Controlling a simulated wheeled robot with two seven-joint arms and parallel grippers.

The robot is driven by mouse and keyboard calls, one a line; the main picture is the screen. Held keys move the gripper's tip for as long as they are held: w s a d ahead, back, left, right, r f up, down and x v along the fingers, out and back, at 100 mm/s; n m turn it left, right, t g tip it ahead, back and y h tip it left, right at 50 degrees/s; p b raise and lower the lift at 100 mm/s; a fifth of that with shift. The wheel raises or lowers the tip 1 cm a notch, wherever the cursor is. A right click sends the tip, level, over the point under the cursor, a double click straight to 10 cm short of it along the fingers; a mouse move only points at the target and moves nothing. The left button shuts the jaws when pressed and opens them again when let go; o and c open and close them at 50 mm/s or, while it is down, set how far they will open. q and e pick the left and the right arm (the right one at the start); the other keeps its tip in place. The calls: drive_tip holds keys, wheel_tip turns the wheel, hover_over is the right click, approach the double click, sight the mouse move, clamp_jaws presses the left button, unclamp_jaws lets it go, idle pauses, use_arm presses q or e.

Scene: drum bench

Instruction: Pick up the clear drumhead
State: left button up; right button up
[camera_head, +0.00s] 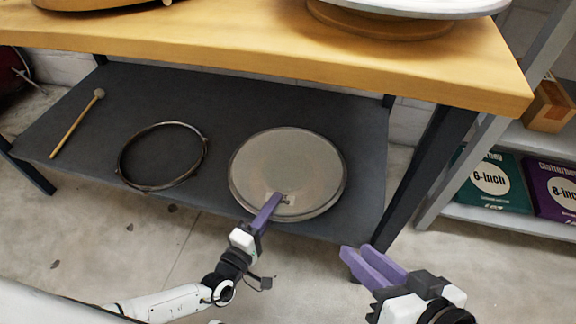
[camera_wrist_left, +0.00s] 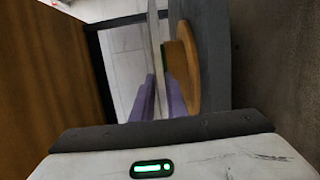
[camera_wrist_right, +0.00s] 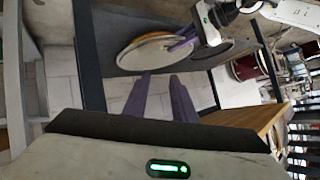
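The clear drumhead (camera_head: 287,165) is a pale round disc with a thin metal rim. It lies nearly flat over the lower shelf at its front right. My left gripper (camera_head: 272,207) is at its front edge, with one finger above the disc and the other hidden beneath it. In the left wrist view the drumhead (camera_wrist_left: 155,45) is edge-on between the two purple fingers, which appear closed on its rim. A round wooden support (camera_wrist_left: 187,70) shows just under it. My right gripper (camera_head: 370,266) is open and empty, in front of and to the right of the shelf.
A dark metal hoop (camera_head: 119,164) and a mallet (camera_head: 76,125) lie on the dark shelf (camera_head: 222,105) to the left. The wooden bench top (camera_head: 230,45) overhangs the back of the shelf. A table leg (camera_head: 425,180) and boxes (camera_head: 494,182) stand to the right.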

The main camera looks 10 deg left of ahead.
use_arm(q)
clamp_jaws()
drive_tip(key=shift+r, duration=0.1)
use_arm(e)
drive_tip(key=shift+r, duration=0.1)
